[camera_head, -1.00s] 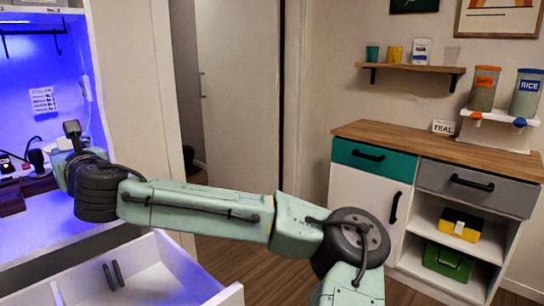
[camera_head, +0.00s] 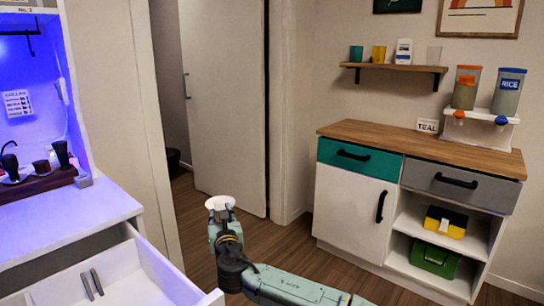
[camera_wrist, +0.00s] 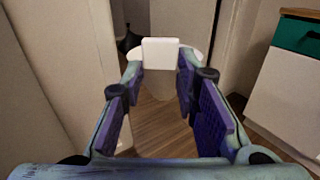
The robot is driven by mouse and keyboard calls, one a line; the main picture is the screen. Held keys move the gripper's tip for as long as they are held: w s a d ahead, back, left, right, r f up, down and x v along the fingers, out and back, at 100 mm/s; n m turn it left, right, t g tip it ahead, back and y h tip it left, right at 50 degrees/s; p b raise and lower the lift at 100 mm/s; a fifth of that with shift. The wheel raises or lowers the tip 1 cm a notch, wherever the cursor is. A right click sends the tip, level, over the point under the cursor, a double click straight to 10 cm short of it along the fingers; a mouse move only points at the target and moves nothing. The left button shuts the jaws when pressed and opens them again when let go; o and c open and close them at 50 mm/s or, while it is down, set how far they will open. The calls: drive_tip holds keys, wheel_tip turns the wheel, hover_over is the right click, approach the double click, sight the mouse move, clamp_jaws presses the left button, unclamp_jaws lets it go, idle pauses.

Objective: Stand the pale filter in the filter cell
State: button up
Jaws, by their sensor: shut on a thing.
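The pale filter (camera_head: 220,202) looks like a white round piece held at the tip of my gripper (camera_head: 222,213). In the wrist view the filter (camera_wrist: 160,53) shows a squarish white face with a rounded white part behind it. My gripper (camera_wrist: 161,72) is shut on it, one finger on each side. It is held in the air in front of the doorway, right of the open white drawer (camera_head: 150,272). I cannot make out which place is the filter cell.
The blue-lit cabinet (camera_head: 35,90) stands at the left; a dark wooden stand (camera_head: 38,183) with tools is on its counter. A wood-topped sideboard (camera_head: 400,141) stands at the right under a wall shelf (camera_head: 395,67). The floor between is clear.

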drive_tip(key=s+d+f+m+h, duration=0.2)
drive_tip(key=s+d+f+h, duration=0.15)
drive_tip(key=d+f, duration=1.15)
drive_tip(key=s+f, duration=0.3)
drive_tip(key=f, duration=0.3)
drive_tip(key=s+f+m+h, duration=0.1)
drive_tip(key=s+f, duration=0.3)
drive_tip(key=f, duration=0.2)
drive_tip(key=shift+f+t, duration=0.4)
drive_tip(key=shift+h, duration=0.25)
